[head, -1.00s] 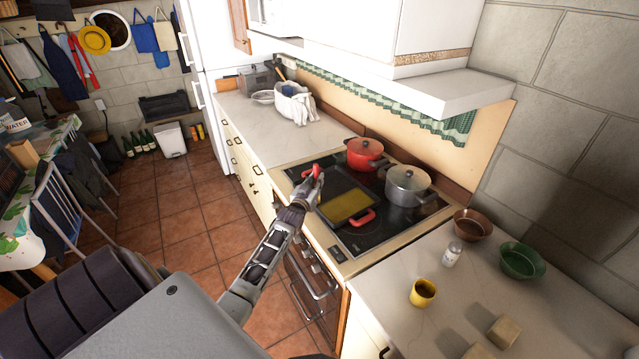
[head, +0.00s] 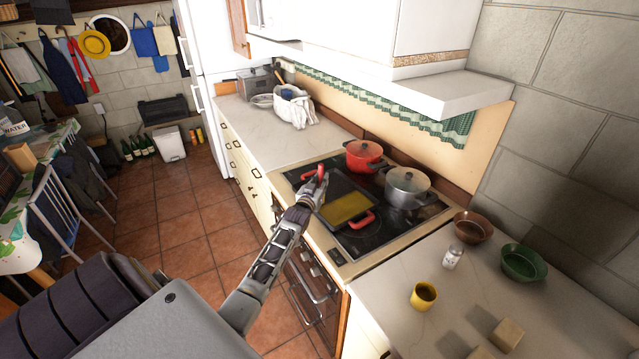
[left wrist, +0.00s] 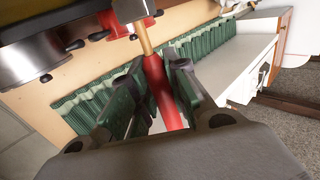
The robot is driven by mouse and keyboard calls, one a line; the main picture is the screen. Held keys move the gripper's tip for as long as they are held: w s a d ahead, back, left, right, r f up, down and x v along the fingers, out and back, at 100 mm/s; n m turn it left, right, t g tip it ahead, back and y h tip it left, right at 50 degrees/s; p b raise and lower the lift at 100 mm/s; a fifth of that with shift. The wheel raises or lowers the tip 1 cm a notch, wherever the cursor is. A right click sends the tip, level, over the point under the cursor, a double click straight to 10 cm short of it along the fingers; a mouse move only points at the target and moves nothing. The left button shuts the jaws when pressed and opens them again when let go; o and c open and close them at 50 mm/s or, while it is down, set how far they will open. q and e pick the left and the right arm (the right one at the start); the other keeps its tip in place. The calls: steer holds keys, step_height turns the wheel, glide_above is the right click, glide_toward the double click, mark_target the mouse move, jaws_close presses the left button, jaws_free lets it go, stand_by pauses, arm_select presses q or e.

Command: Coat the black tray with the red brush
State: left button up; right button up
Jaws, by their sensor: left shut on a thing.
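The black tray (head: 345,182) lies on the stove top, with a red handle (head: 364,220) at its near right end. Yellow coating (head: 348,207) covers the nearer part of the tray; its farther part looks dark. My left gripper (head: 310,190) is at the tray's left edge. Whether the bristles touch the tray cannot be told. My right gripper is out of view.
A red pot (head: 364,155) and a grey lidded pot (head: 407,187) stand behind the tray. On the right counter are a yellow cup (head: 424,296), a shaker (head: 452,257), a brown bowl (head: 473,227) and a green bowl (head: 523,263). A hood overhangs the stove.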

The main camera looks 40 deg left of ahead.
arm_select(q)
steer(key=shift+s+a+f+p, duration=0.1)
steer(key=shift+s+a+p, duration=0.1)
steer(key=shift+s+p, duration=0.35)
steer(key=shift+s+a+p, duration=0.2)
steer(key=shift+s+p, duration=0.05)
steer(key=shift+s, duration=0.5)
steer(key=shift+w, duration=0.15)
steer(key=shift+w+d+b, duration=0.2)
steer(key=shift+w+b, duration=0.05)
steer(key=shift+w, duration=0.35)
steer(key=shift+w+d+b, duration=0.2)
steer(key=shift+w+b, duration=0.05)
steer(key=shift+w, duration=0.3)
steer(key=w, duration=0.1)
steer(key=w+d+b, duration=0.1)
steer(key=shift+w, duration=0.3)
